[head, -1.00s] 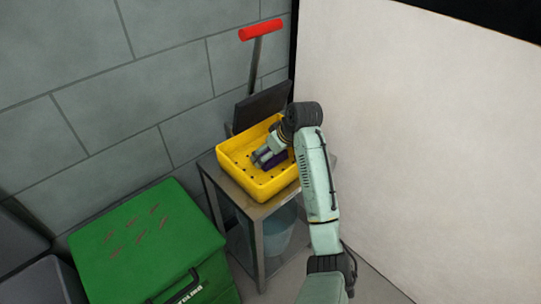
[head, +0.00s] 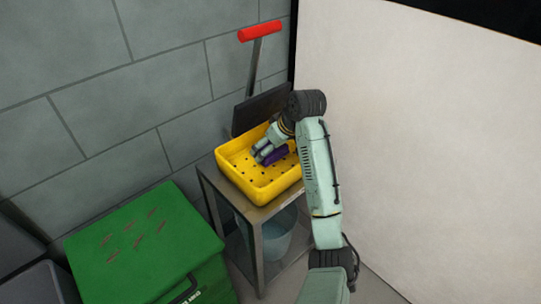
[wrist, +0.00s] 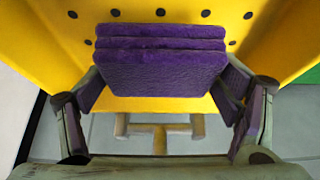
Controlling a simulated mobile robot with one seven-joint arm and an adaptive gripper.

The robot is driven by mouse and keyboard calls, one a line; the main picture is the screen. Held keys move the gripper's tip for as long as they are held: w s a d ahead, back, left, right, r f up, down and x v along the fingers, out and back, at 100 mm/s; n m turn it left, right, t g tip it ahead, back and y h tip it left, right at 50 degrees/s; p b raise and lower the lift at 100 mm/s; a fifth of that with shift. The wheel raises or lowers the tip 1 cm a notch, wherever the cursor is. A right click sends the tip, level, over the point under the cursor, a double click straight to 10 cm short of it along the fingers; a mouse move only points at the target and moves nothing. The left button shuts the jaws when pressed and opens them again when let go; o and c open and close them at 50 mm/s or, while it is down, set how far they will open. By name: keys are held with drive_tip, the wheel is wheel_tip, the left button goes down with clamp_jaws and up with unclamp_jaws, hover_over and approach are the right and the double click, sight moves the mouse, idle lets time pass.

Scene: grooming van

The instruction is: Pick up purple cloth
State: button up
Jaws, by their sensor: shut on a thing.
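The purple cloth (head: 276,156) is a folded block over the yellow crate. My gripper (head: 264,153) is shut on it, with the fingers pointing down and left. In the wrist view the purple cloth (wrist: 160,70) shows its stacked folds between the two fingers of my gripper (wrist: 162,88). The yellow crate (head: 262,196) has small dark holes in its floor, and its yellow wall also shows behind the cloth in the wrist view (wrist: 275,40). I cannot tell how far the cloth is above the crate floor.
The crate stands on a metal table (head: 210,178) with a bucket (head: 278,238) on its lower shelf. A red-handled tool (head: 260,31) and a dark panel stand behind. A green box (head: 135,240) is at the left. A pale wall panel (head: 430,130) is close at the right.

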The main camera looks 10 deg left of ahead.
wheel_tip(320, 180, up, 4)
drive_tip(key=shift+f+b, duration=0.25)
drive_tip(key=shift+b, duration=0.05)
drive_tip(key=s+d, duration=0.5)
drive_tip(key=d, duration=0.3)
drive_tip(key=s+d, duration=0.6)
drive_tip(key=d, duration=0.2)
drive_tip(key=shift+d+b, duration=0.15)
drive_tip(key=shift+b, duration=0.2)
drive_tip(key=shift+f, duration=0.1)
drive_tip(key=o, duration=0.6)
drive_tip(key=shift+w, duration=0.1)
drive_tip(key=c, duration=0.5)
